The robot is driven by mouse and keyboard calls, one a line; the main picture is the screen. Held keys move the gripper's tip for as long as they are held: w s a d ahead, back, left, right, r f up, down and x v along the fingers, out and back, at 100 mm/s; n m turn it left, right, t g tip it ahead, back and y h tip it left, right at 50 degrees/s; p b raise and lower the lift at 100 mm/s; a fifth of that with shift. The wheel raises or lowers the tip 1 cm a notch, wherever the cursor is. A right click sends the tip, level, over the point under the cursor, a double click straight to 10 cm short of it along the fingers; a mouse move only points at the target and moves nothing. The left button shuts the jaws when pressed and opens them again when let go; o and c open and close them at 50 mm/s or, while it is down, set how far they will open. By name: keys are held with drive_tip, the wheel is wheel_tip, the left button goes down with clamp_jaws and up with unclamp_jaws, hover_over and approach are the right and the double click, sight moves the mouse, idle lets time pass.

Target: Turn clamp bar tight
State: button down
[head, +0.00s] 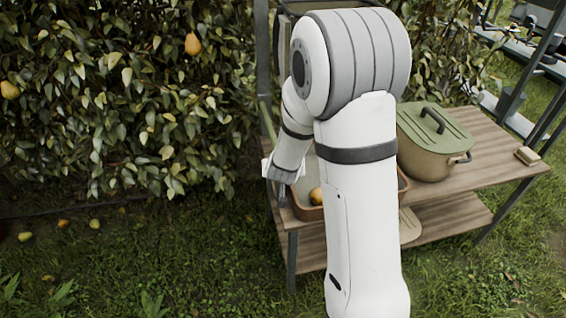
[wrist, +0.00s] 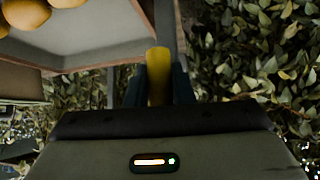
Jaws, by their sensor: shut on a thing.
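My gripper (head: 280,192) is at the left front edge of the wooden table, beside the crate, pointing down. In the wrist view its two dark fingers (wrist: 161,88) are shut on a short yellow piece with a rounded end, which looks like the clamp bar (wrist: 158,62). It lies just outside the crate wall. In the head view the clamp bar is hidden by my gripper and arm, and the clamp's body cannot be made out in either view.
The crate (head: 308,214) holds pears (head: 315,196) and is partly hidden by my arm. A green lidded pot (head: 425,160) stands on the table (head: 490,165) at right. A leafy hedge with pears (head: 193,44) fills the left. Fallen pears (head: 94,223) lie on grass below it.

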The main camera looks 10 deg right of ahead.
drive_tip(key=shift+s+f, duration=0.1)
idle(0.3)
drive_tip(key=c, duration=1.3)
unclamp_jaws()
drive_tip(key=shift+o, duration=0.2)
drive_tip(key=p+v, duration=0.2)
drive_tip(key=v, duration=0.5)
drive_tip(key=shift+s+r, duration=0.25)
drive_tip(key=shift+r, duration=0.05)
drive_tip(key=shift+r, duration=0.1)
drive_tip(key=s+a+r+n+g+y+p, duration=0.2)
drive_tip(key=s+a+r+g+y, duration=0.1)
drive_tip(key=s+r, duration=0.65)
drive_tip(key=s+d+r+g+p, duration=0.1)
drive_tip(key=s+d+r, duration=0.1)
drive_tip(key=s, duration=0.4)
drive_tip(key=s+d+r+g+h, duration=0.1)
drive_tip(key=s+d+r+g, duration=0.1)
drive_tip(key=s, duration=0.4)
drive_tip(key=shift+p+v, duration=0.4)
drive_tip(key=shift+v, duration=0.5)
